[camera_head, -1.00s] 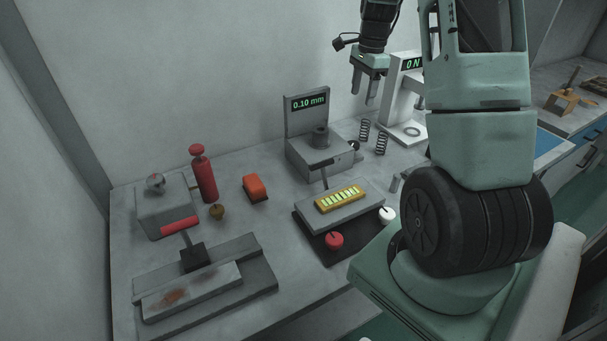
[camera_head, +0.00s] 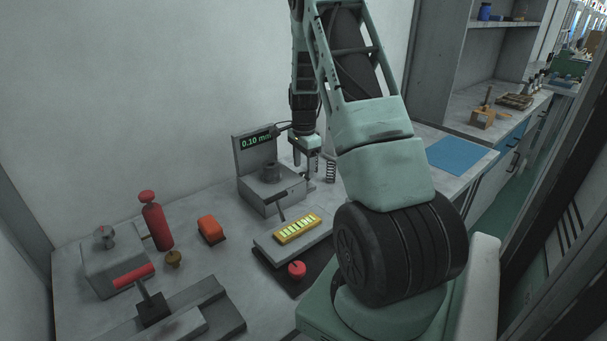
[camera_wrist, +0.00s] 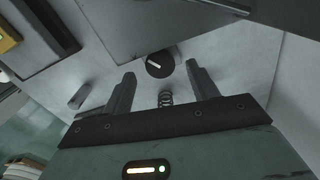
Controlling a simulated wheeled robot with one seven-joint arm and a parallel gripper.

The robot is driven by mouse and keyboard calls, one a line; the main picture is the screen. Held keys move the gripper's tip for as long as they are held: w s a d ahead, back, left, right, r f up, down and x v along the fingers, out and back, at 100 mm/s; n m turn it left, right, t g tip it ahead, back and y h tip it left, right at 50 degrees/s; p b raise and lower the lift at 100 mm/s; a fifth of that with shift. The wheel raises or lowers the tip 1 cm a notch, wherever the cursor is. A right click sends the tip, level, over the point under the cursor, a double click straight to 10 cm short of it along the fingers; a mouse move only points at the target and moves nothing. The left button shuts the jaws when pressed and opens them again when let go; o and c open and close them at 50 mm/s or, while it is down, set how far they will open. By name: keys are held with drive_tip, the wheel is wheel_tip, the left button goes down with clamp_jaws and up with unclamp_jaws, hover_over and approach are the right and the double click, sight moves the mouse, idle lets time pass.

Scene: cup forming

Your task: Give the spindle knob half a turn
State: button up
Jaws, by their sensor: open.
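The spindle knob (camera_wrist: 160,64) is a dark round knob with a white pointer mark. In the wrist view it sits on the side of a grey block. My gripper (camera_wrist: 160,70) is open and empty; its fingertips lie to either side of the knob in that view, with gaps between. In the head view my gripper (camera_head: 306,168) points down at the right side of the grey gauge unit (camera_head: 268,193), whose display (camera_head: 256,142) reads 0.10 mm. The knob is hard to make out there, largely hidden by my gripper.
A coil spring (camera_head: 331,171) stands close right of my gripper; a spring (camera_wrist: 166,98) also shows between the fingers. In front lie a yellow-framed panel (camera_head: 297,228) and a red knob (camera_head: 297,269).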

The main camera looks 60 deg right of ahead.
sight(304, 175)
drive_tip(key=shift+f, duration=1.9)
drive_tip(key=c, duration=1)
drive_tip(key=shift+n, duration=0.3)
drive_tip(key=shift+n+p, duration=0.3)
drive_tip(key=shift+n, duration=2.4)
drive_tip(key=o, duration=1)
